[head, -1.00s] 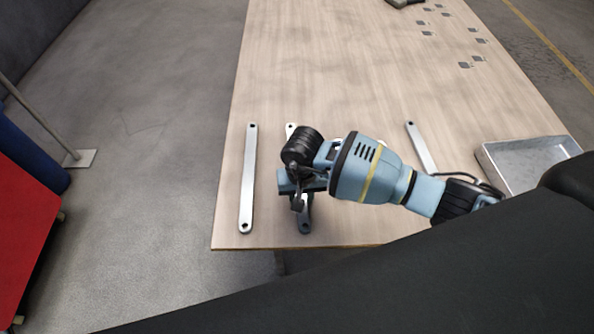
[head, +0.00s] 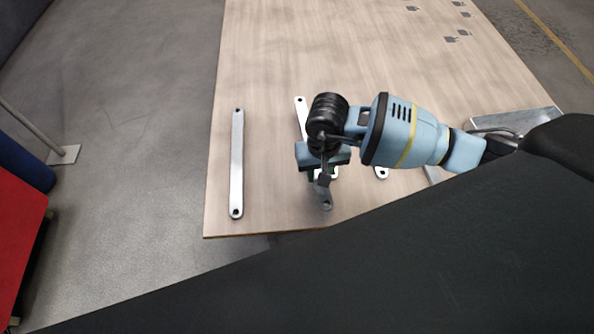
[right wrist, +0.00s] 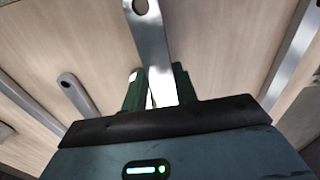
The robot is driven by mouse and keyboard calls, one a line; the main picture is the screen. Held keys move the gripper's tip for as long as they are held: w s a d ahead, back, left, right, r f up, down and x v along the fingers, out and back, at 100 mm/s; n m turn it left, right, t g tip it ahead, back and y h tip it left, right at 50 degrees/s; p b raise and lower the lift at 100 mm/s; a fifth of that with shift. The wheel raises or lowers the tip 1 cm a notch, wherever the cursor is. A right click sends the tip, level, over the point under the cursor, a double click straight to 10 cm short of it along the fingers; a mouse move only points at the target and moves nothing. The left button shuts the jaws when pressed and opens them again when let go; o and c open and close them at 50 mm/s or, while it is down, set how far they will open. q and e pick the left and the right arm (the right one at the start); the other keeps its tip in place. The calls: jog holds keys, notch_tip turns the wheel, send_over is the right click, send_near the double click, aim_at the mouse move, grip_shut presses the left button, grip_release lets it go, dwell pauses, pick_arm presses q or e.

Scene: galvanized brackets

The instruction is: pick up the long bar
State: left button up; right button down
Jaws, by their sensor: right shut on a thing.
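My right gripper (head: 324,175) is shut on a long, flat silver bar with a hole at each end. The bar's far end (head: 300,103) shows beyond the gripper and its near end below it in the head view; the middle is hidden by the gripper. In the right wrist view the bar (right wrist: 152,40) stands out between the green fingers (right wrist: 158,92). The bar is slightly tilted in the picture; its height above the table is hard to judge. A similar long bar (head: 237,165) lies at the table's left edge. My left gripper is out of view.
The wooden table (head: 270,60) has free room behind the bars. Another bar's end (head: 381,173) shows beneath my right arm. A metal tray (head: 520,118) stands at the right, partly hidden by my arm. Several small grey plates (head: 450,39) lie at the back right.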

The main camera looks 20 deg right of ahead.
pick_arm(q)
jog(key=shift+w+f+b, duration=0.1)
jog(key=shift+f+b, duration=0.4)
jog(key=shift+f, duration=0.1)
pick_arm(e)
jog(key=s+d, duration=0.1)
jog(key=d, duration=0.1)
jog(key=s+d, duration=0.1)
jog(key=d, duration=0.2)
jog(key=s+d+r, duration=0.1)
jog(key=s+d, duration=0.1)
jog(key=d, duration=0.1)
jog(key=shift+d, duration=0.15)
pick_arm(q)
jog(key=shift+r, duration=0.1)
pick_arm(e)
jog(key=shift+r, duration=0.1)
